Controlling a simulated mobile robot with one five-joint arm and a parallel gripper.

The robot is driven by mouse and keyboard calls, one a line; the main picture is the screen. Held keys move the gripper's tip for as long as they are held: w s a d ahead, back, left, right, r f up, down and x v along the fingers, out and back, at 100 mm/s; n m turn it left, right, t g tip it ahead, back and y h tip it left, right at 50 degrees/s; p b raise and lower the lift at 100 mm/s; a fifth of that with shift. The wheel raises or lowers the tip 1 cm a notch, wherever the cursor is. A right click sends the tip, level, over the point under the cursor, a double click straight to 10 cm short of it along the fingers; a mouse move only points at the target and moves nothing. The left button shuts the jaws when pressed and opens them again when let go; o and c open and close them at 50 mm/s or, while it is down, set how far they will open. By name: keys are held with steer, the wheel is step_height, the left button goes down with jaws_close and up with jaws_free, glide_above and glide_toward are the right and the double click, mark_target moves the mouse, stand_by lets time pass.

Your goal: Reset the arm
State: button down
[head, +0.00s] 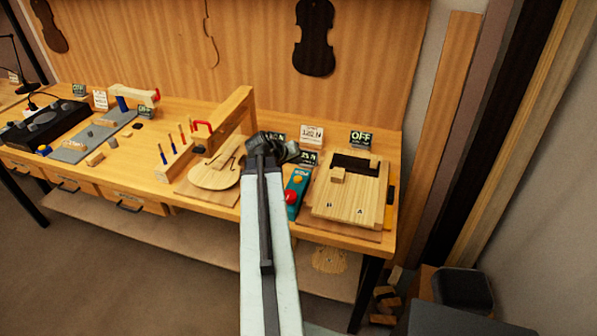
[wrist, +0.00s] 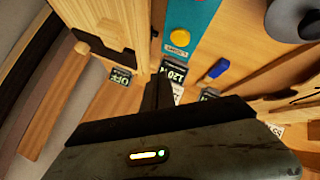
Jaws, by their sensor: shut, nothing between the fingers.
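My arm reaches up from the bottom of the head view over the bench (head: 165,200). My gripper (head: 290,150) is at its far end, above the bench between the violin body and the teal button box. In the wrist view the dark fingers (wrist: 158,88) are together with nothing between them. I cannot tell the exact height of the fingers above the bench.
A pale violin body (head: 215,172) lies left of my arm. The teal box (head: 296,190) with red and yellow buttons and a wooden board (head: 345,205) lie right. A tool block (head: 175,160) stands further left. Planks (head: 450,120) lean at the right.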

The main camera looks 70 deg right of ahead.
stand_by(0.4)
steer(key=w+a+n+t, duration=0.2)
steer(key=w+a, duration=0.4)
steer(key=w, duration=0.5)
steer(key=w+a+n+t, duration=0.1)
steer(key=w+a+n, duration=0.1)
steer(key=w+a, duration=0.65)
steer(key=w+a+f+n+t+y, duration=0.2)
steer(key=w+a+n+t, duration=0.1)
steer(key=w+a, duration=1.25)
steer(key=w+a+f+n+y, duration=0.2)
steer(key=a, duration=0.9)
steer(key=w+a+f+n+y, duration=0.1)
steer(key=a, duration=1)
steer(key=s+a+f+n+g+y, duration=0.2)
steer(key=s+a, duration=0.5)
steer(key=a, duration=0.6)
steer(key=shift+a+g+y, duration=0.3)
steer(key=shift+g+y, duration=0.5)
steer(key=shift+y, duration=0.1)
steer(key=shift+f, duration=0.1)
